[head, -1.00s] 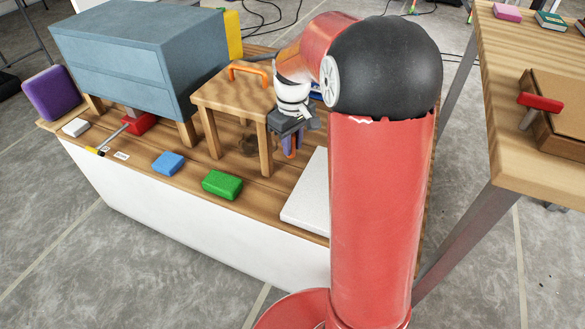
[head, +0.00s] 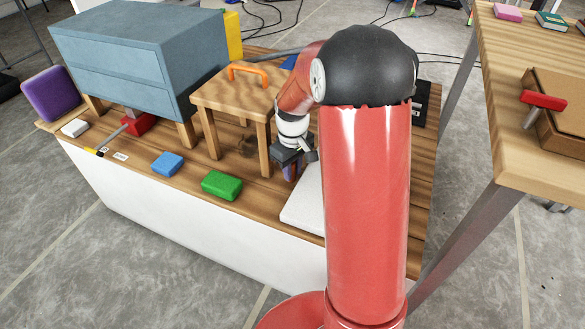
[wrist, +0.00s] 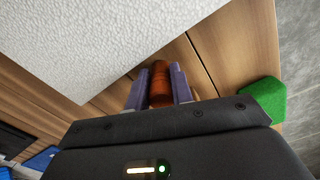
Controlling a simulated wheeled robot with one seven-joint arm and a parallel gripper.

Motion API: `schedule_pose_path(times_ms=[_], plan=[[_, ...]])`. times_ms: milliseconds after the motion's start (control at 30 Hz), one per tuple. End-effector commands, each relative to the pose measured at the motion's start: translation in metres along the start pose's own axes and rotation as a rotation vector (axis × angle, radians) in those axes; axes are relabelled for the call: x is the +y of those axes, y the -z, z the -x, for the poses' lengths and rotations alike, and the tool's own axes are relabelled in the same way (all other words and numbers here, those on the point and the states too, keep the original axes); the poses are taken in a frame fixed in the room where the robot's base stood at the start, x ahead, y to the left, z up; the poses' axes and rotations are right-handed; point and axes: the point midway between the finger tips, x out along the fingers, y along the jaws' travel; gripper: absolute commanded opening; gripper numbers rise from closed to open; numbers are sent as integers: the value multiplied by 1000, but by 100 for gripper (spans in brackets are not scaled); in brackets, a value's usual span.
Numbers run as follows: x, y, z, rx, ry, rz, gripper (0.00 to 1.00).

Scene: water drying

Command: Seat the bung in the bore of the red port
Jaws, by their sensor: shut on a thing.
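The bung (wrist: 161,84) is a brown-orange ribbed cylinder between the purple fingers of my gripper (wrist: 159,78) in the wrist view. In the head view my gripper (head: 289,173) is low over the bench, just right of the small stool's front leg and by the white slab's far left corner. The bung cannot be made out there. The red port (head: 140,124) sits beneath the grey-blue cabinet at the left of the bench, well away from my gripper. I cannot make out its bore.
The wooden stool (head: 236,95) with an orange handle stands between my gripper and the cabinet (head: 140,55). A green block (head: 221,185) and a blue block (head: 167,164) lie along the front. A grey rod (head: 113,138) lies by the port. The white slab (head: 303,208) is partly behind my arm.

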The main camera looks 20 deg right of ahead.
Motion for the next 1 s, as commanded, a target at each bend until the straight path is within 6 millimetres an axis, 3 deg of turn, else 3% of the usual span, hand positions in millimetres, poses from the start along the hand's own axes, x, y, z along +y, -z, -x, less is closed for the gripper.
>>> schedule_pose_path(times_ms=[33, 67, 200, 600, 1000], plan=[[0, 0, -3, -1, 0, 0, 0], [0, 0, -2, 0, 0, 0, 25], [0, 0, -2, -1, 0, 0, 43], [0, 0, 7, 1, -1, 0, 44], [1, 1, 87, 3, -2, 0, 44]])
